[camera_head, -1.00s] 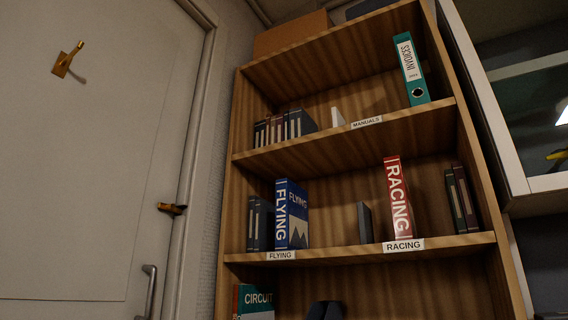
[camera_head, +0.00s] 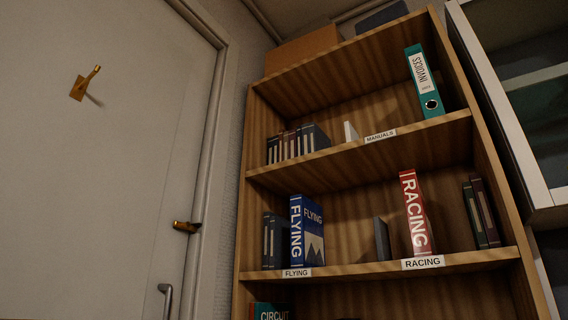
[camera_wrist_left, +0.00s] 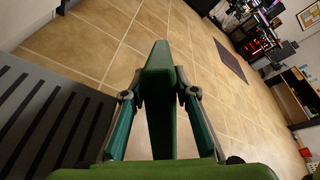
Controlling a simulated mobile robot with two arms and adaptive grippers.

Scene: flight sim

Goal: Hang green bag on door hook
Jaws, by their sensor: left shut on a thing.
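The brass door hook (camera_head: 84,84) is fixed high on the pale door (camera_head: 110,190) at the left of the head view. It has a small plate with a peg sticking out, and nothing hangs on it. In the left wrist view my left gripper (camera_wrist_left: 160,95) is shut on a green piece of the green bag (camera_wrist_left: 158,120). More green fabric fills the bottom edge of that view. The bag's full shape is hidden. Neither gripper shows in the head view, and my right gripper is in no view.
A wooden bookshelf (camera_head: 375,150) with books and binders stands right of the door. A brass latch (camera_head: 186,227) and a door handle (camera_head: 165,300) are at the door's right edge. A dark slatted surface (camera_wrist_left: 50,115) lies left in the wrist view, over tiled floor (camera_wrist_left: 95,40).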

